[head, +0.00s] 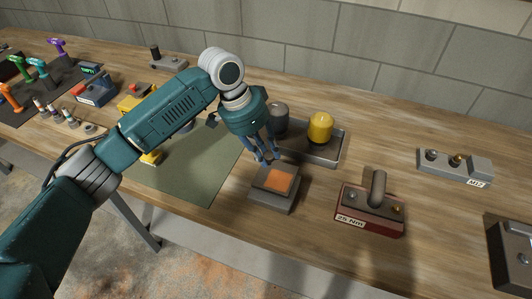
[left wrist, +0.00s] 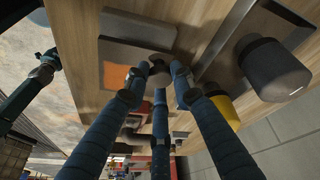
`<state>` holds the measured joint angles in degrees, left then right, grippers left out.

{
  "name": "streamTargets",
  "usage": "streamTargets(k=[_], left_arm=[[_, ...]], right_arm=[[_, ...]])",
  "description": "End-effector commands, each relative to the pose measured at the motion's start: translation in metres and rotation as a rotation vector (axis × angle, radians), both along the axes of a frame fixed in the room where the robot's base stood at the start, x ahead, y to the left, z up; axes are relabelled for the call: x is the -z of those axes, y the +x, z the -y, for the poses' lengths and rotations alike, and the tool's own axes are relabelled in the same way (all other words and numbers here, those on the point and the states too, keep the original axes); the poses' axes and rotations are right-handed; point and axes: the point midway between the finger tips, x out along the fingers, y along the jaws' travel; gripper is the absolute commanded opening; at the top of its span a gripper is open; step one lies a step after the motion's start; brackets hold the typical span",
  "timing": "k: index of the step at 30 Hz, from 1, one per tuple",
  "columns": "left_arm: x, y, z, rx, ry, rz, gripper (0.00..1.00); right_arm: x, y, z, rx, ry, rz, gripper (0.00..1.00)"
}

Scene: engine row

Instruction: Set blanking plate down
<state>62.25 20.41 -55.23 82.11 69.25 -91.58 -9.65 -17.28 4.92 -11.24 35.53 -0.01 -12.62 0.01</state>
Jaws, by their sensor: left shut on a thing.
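My left gripper (head: 264,157) points down just behind a grey square block (head: 266,200) with an orange top face. In the left wrist view its blue fingers (left wrist: 157,76) are shut on a small grey rounded piece (left wrist: 159,68), which I take to be the blanking plate. The fingers hide much of it, and it does not show clearly in the head view. The block and its orange face (left wrist: 115,74) lie beside the fingertips in the wrist view. I cannot tell whether the held piece touches anything.
A grey tray (head: 328,158) with a yellow-capped cylinder (head: 320,128) and a dark grey one (head: 279,117) stands close behind the gripper. A red "25 Nm" block (head: 368,220) stands to the right. A green mat (head: 200,168) lies left.

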Motion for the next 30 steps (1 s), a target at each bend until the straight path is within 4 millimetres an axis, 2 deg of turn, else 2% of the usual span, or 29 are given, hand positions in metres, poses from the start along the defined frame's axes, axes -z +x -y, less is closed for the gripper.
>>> streamTargets(k=[4, 14, 15, 18, 26, 30], left_arm=[[0.012, 0.001, 0.000, -0.002, -0.003, 0.002, 0.00], [0.015, 0.001, 0.001, -0.001, -0.003, 0.003, 0.00], [0.018, 0.000, 0.000, -0.001, 0.000, 0.000, 0.26], [0.018, 0.000, 0.000, -0.001, 0.000, 0.000, 0.43], [0.017, 0.000, 0.000, -0.001, 0.000, 0.000, 0.43], [0.009, 0.001, -0.002, -0.001, 0.001, 0.003, 0.43]], right_arm=[[-0.005, 0.000, -0.001, -0.001, 0.002, 0.001, 0.00], [-0.005, 0.001, -0.013, -0.002, 0.014, 0.001, 0.00], [-0.005, 0.001, -0.013, -0.002, 0.014, 0.001, 0.00], [-0.004, 0.001, -0.013, -0.002, 0.015, 0.002, 0.00], [-0.004, 0.001, -0.010, -0.003, 0.011, 0.002, 0.00], [-0.001, 0.001, -0.007, -0.004, 0.007, 0.001, 0.00]])
